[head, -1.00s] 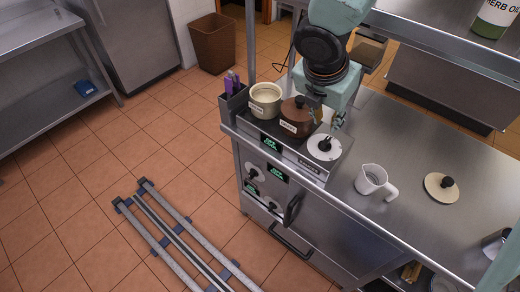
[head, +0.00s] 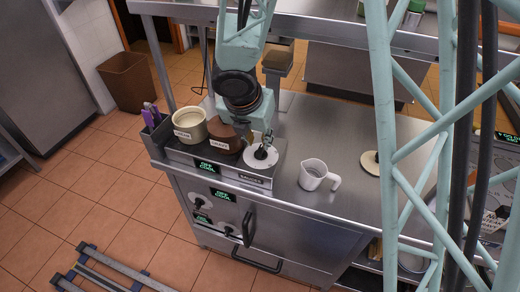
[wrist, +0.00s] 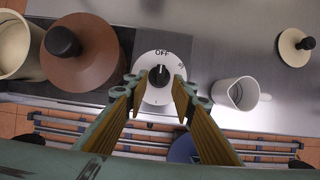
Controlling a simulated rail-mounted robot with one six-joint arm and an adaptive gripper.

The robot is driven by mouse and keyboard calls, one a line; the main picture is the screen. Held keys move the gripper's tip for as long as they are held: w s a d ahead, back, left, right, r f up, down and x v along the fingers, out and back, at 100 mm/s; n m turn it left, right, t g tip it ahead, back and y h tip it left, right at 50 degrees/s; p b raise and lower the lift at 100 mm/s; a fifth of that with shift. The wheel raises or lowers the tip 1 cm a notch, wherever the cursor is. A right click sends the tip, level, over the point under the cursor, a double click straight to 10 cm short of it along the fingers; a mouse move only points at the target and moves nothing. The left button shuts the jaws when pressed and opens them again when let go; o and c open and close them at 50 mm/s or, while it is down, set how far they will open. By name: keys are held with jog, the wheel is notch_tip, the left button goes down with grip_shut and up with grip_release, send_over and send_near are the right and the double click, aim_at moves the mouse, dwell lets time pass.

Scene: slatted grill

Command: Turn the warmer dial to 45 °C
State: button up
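The warmer dial (wrist: 157,92) is a white round knob marked OFF, with a black grip whose white line points up toward OFF in the wrist view. In the head view the dial (head: 262,157) sits at the right end of the steel warmer (head: 243,178), right of the brown pot. A green-lit display (head: 207,167) on the warmer's front seems to read OFF; the rest is too small to read. My gripper (wrist: 158,90) is open, its fingertips on either side of the dial's black grip in the wrist view. Contact cannot be told. In the head view my gripper (head: 266,137) is over the dial.
A cream pot (head: 188,124) and a lidded brown pot (head: 226,136) stand left of the dial. A white mug (head: 314,173) stands to its right, with a beige lid (head: 370,160) beyond. Knobs (head: 198,197) and a handle (head: 249,226) are on the cabinet front.

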aim_at(261, 148)
jog(key=shift+b+x, duration=1.05)
jog(key=shift+x, duration=1.6)
grip_shut()
